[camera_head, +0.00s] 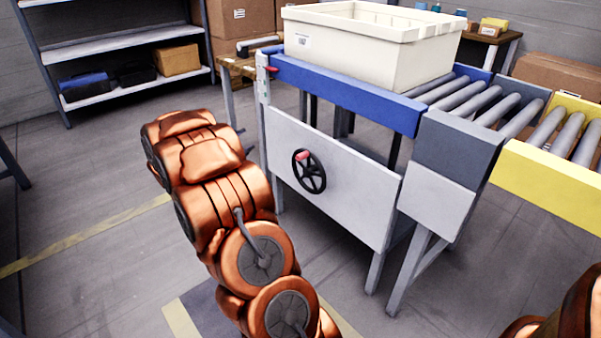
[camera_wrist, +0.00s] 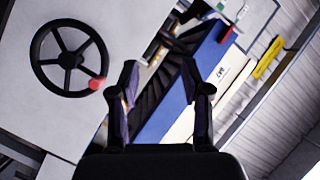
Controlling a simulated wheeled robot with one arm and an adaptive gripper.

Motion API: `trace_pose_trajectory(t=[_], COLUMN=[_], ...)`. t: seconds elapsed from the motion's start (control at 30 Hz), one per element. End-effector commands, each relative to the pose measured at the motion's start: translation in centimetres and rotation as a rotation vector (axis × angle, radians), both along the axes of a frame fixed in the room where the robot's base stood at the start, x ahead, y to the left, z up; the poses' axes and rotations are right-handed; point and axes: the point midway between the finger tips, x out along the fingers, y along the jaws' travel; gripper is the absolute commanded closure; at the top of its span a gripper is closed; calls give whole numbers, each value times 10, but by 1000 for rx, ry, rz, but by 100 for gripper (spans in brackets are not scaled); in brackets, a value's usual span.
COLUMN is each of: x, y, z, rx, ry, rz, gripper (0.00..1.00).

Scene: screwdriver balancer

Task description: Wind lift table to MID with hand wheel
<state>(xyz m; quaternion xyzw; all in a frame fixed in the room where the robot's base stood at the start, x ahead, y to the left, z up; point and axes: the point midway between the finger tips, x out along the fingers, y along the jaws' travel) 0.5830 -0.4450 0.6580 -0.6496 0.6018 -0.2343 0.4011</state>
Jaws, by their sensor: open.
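The lift table (camera_head: 345,95) has a blue frame, a roller top and a pale front panel (camera_head: 345,200). The black spoked hand wheel (camera_head: 309,172) is on this panel, its red knob (camera_head: 302,155) at the upper left of the rim. In the wrist view the hand wheel (camera_wrist: 69,60) is at the upper left, tilted, with the red knob (camera_wrist: 97,84) at its lower right. My gripper (camera_wrist: 160,80) is open and empty, apart from the wheel.
A cream crate (camera_head: 370,55) sits on the lift table. A yellow-sided roller conveyor (camera_head: 550,180) adjoins at the right. A shelf (camera_head: 125,40) and a small bench (camera_head: 235,65) stand behind. The floor left of the table is clear.

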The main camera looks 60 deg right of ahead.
Motion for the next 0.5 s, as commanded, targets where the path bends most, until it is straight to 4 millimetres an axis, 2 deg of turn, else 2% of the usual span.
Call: trace_pose_trajectory(t=[0.03,0.2,0.33,0.5], x=[-19,-75,-100,-112], y=[-14,-39,-46,-50], z=[-31,-66,-77,-79], rx=[-27,-118,-162,-183], ry=[2,10,16,20], rz=[-82,-307,-402,-444], gripper=[52,52,52,52])
